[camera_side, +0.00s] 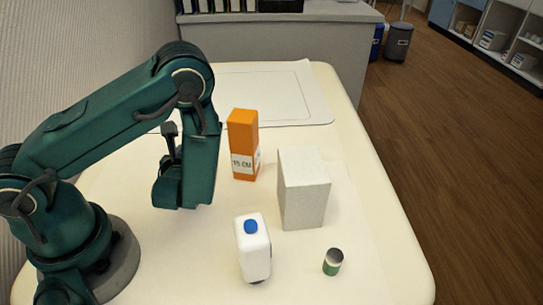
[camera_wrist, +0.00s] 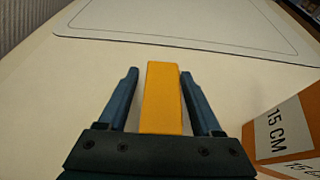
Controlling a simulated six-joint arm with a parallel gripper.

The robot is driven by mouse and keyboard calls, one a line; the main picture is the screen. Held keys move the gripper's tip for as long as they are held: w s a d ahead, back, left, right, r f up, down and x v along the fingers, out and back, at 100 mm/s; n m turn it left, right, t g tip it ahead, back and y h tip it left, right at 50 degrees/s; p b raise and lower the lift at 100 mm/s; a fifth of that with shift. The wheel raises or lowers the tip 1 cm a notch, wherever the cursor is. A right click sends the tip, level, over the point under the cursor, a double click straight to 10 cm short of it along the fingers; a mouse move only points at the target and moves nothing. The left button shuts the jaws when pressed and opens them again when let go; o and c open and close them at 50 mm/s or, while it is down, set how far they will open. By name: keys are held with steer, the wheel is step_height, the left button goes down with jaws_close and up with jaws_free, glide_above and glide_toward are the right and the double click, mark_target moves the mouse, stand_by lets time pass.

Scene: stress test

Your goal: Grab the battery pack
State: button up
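My gripper (camera_side: 182,205) hangs low over the left part of the table in the side view. In the wrist view my gripper (camera_wrist: 159,74) is open, with one dark finger on each side of a plain yellow-orange block (camera_wrist: 162,98). Narrow gaps show between the block and the fingers, wider on the left. No label shows on this block, so I cannot be certain it is the battery pack. Its near end is hidden by the gripper body, and I cannot make it out in the side view.
An orange box marked 15 CM (camera_side: 243,140) stands right of my gripper; it also shows in the wrist view (camera_wrist: 285,125). A flat white mat (camera_side: 275,95) lies behind.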

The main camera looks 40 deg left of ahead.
jaws_close()
steer(key=shift+r, duration=0.1)
